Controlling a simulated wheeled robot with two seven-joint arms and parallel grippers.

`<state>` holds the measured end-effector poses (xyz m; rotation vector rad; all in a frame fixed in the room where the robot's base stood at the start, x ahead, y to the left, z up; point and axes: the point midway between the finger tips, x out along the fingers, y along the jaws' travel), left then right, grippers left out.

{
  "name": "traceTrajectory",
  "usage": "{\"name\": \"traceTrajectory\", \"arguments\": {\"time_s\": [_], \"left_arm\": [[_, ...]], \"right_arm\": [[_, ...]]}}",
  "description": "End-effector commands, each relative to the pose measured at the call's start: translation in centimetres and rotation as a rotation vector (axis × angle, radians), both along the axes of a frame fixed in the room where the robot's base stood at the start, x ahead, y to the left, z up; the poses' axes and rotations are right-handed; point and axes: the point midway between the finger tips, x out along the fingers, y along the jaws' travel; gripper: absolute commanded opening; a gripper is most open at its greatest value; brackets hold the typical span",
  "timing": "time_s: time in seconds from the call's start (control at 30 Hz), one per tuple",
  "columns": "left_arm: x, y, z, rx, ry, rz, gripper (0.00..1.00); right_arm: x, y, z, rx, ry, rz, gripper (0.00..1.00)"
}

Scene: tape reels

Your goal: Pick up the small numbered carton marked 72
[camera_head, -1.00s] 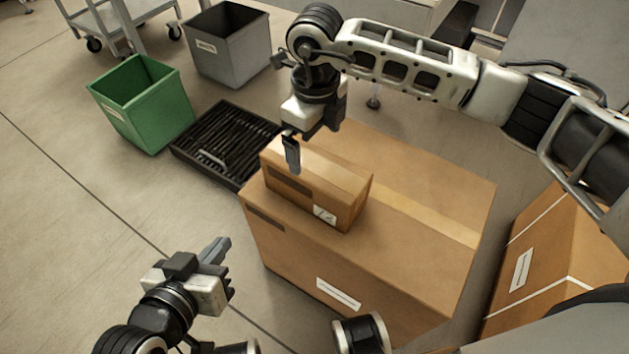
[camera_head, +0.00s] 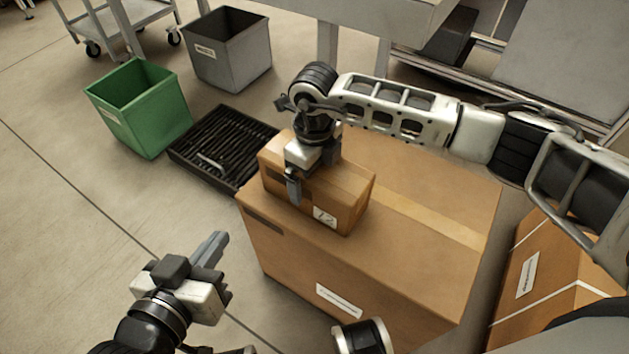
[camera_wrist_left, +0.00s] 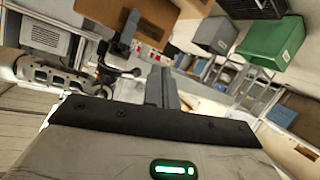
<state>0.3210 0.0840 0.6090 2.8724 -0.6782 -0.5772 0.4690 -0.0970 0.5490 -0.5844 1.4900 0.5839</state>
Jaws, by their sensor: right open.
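The small brown carton (camera_head: 345,190) lies on top of a large brown box (camera_head: 420,270). Its white label (camera_head: 324,217) has a number that looks like 72 but is slightly blurred. My right gripper (camera_head: 297,185) is open and down at the carton's left part, with one finger in front of its near side. The other finger is hidden, so contact cannot be told. My left gripper (camera_head: 210,250) is empty and away from the carton, at the lower left. In the left wrist view its two fingers (camera_wrist_left: 163,88) lie together.
A green bin (camera_head: 140,110), a grey bin (camera_head: 228,50) and a black slatted tray (camera_head: 222,145) stand on the floor behind left. Another brown box (camera_head: 560,265) stands at the right. The floor at the left is clear.

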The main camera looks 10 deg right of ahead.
Motion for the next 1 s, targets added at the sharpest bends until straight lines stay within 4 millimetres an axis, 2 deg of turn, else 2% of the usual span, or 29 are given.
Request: {"name": "traceTrajectory", "arguments": {"time_s": [0.03, 0.23, 0.53, 0.67, 0.83, 1.0], "left_arm": [[-0.1, 0.0, -0.1, 0.0, 0.003, 0.0, 0.0], [-0.1, 0.0, -0.2, 0.002, 0.007, 0.001, 0.0], [0.0, 0.1, -0.2, 0.002, 0.008, 0.004, 0.0], [0.1, 0.1, 0.1, 0.005, 0.008, 0.005, 0.0], [0.3, 0.2, 0.2, 0.015, 0.023, 0.007, 0.0], [0.4, 0.7, -0.5, 0.045, 0.081, 0.013, 0.0]], "right_arm": [[0.0, 0.0, 0.1, 0.0, 0.0, 0.0, 0.97], [0.0, 0.0, 0.1, 0.0, 0.0, 0.0, 0.42], [0.1, 0.0, 0.4, 0.002, -0.002, 0.0, 0.41], [0.1, 0.0, 1.3, 0.001, -0.003, 0.0, 0.41], [0.1, 0.0, 3.8, 0.002, -0.005, 0.0, 0.41], [-2.1, -2.0, 7.2, 0.001, -0.005, 0.001, 0.41]]}}
